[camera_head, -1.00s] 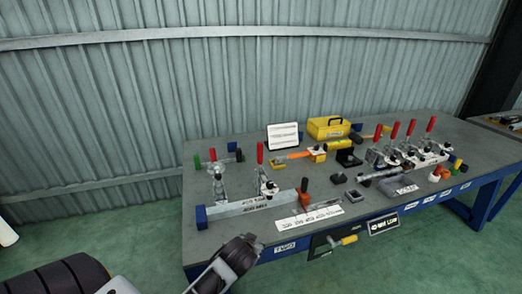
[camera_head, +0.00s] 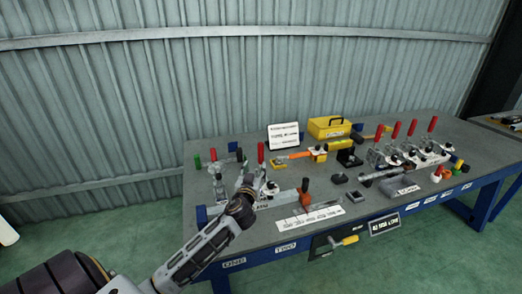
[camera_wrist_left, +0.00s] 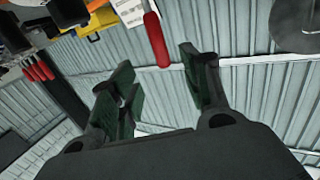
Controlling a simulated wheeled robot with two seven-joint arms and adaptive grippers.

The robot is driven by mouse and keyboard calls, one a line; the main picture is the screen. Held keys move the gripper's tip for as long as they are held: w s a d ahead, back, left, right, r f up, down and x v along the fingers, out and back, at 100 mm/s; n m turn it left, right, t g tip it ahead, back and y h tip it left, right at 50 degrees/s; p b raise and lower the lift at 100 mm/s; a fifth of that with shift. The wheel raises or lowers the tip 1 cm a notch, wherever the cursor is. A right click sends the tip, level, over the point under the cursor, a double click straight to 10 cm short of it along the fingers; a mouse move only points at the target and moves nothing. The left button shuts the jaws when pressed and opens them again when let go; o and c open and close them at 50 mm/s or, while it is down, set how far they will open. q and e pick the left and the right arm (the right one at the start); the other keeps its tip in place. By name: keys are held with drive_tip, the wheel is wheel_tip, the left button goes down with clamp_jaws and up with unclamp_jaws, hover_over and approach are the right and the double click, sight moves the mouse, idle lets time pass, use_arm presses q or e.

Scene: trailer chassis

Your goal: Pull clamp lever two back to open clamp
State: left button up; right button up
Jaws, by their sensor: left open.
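An upright red clamp lever (camera_head: 260,152) stands on the left half of the bench, above the silver clamp parts. A shorter red lever (camera_head: 212,155) is to its left. My left gripper (camera_head: 248,183) is over the bench's front left, in front of the taller red lever. In the left wrist view its two dark green pads (camera_wrist_left: 155,64) are apart and empty. A red lever (camera_wrist_left: 156,40) shows there near the gap between the fingertips; I cannot tell how deep it sits. My arm hides part of the long silver bar. My right gripper is not in view.
Several red clamp levers (camera_head: 396,131) stand close together at the bench's right. A yellow box (camera_head: 328,127) and a white sign (camera_head: 283,135) are at the back middle. A black-and-orange post (camera_head: 305,190) stands right of my gripper. A corrugated wall is behind.

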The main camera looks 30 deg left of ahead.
sight(260, 150)
use_arm(q)
drive_tip(key=shift+w+a+r, duration=0.15)
drive_tip(key=shift+w+r, duration=0.2)
drive_tip(key=shift+r, duration=0.2)
drive_tip(key=shift+w, duration=0.15)
drive_tip(key=shift+r+p+x, duration=0.2)
drive_tip(key=shift+p+x, duration=0.45)
drive_tip(key=shift+x, duration=5.75)
drive_tip(key=shift+w+a, duration=0.1)
drive_tip(key=shift+w, duration=0.15)
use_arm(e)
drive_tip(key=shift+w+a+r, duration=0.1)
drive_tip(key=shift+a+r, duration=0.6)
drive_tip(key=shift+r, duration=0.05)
